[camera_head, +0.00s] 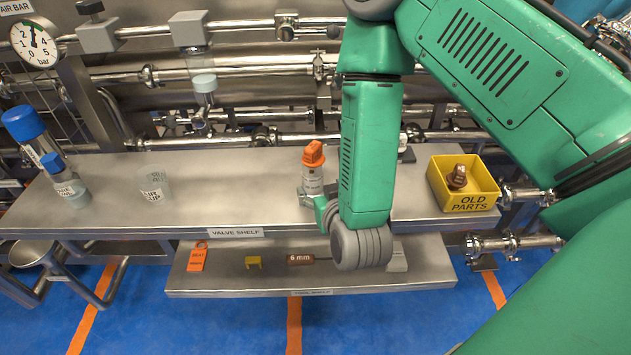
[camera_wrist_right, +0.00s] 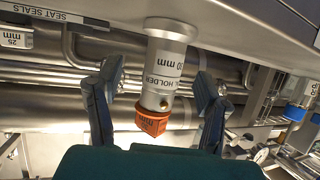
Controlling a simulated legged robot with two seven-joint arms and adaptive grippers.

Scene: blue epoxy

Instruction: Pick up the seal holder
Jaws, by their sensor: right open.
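The seal holder (camera_head: 312,182) is a grey cylinder with an orange cap, standing upright on the valve shelf. In the right wrist view the holder (camera_wrist_right: 165,70) shows a white label reading "HOLDER" and "mm", with its orange cap towards the bottom of the picture. My right gripper (camera_wrist_right: 160,82) is open, with one finger on each side of the holder and visible gaps to it. In the head view my right gripper (camera_head: 322,206) is mostly hidden behind my arm, beside the holder's lower part. My left gripper is out of view.
The valve shelf (camera_head: 235,205) also carries a clear cup (camera_head: 155,188), a blue-capped bottle (camera_head: 66,183) and a yellow "OLD PARTS" bin (camera_head: 436,188) holding a brown part. A lower shelf (camera_head: 225,282) holds an orange tag, a yellow piece and a "6 mm" tool. Pipes run behind.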

